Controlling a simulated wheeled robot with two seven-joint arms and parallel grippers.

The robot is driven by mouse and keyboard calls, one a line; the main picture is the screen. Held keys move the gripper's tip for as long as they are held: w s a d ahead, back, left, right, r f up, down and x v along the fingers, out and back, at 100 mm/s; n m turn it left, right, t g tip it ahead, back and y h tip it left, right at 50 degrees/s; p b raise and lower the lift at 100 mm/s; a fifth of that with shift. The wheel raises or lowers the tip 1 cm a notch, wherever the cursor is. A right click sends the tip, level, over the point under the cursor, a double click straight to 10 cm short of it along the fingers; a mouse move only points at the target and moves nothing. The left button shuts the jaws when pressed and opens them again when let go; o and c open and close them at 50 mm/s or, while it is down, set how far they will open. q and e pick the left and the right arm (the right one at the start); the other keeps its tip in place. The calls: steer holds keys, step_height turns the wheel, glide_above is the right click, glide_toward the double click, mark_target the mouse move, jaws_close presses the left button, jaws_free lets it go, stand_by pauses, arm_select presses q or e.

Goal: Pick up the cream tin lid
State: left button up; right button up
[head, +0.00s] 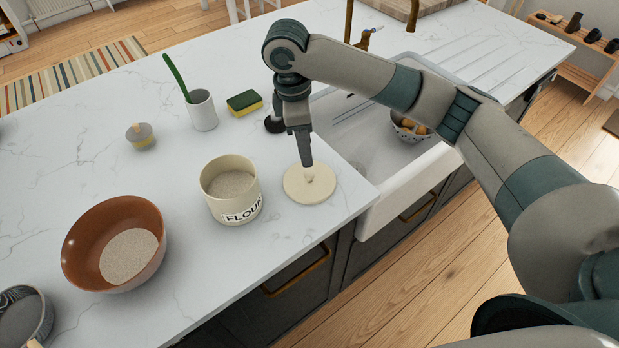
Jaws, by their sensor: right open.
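The cream tin lid (323,192) is a round disc with a small knob on top. It lies flat on the white marble counter, near the front edge and left of the sink. My right gripper (308,172) points straight down over the lid, its fingertips at the knob. Its jaws are open; the fingers overlap in this view, and I cannot tell whether they touch the knob. The cream flour tin (239,211) stands uncovered just left of the lid, with pale flour inside. My left gripper is not in view.
A brown bowl of flour (85,244) stands to the left. Behind are a white cup with a green handle (203,115), a sponge (244,103) and a small grey jar (140,136). The white sink (375,190) lies close on the right, with a bowl (402,136) in it.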

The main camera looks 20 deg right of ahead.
mark_target(309, 172)
steer(key=shift+d+f, duration=0.15)
steer(key=shift+f, duration=1.05)
steer(key=shift+f+p, duration=0.1)
steer(key=shift+p, duration=0.25)
steer(key=shift+s+f+p, duration=0.1)
steer(key=shift+f+p, duration=0.15)
steer(key=shift+p, duration=0.05)
steer(key=f, duration=0.1)
steer(key=f+p, duration=0.2)
steer(key=shift+s+d+f, duration=0.1)
steer(key=shift+s+f, duration=0.15)
steer(key=shift+f, duration=0.5)
steer(key=shift+c, duration=0.3)
jaws_close()
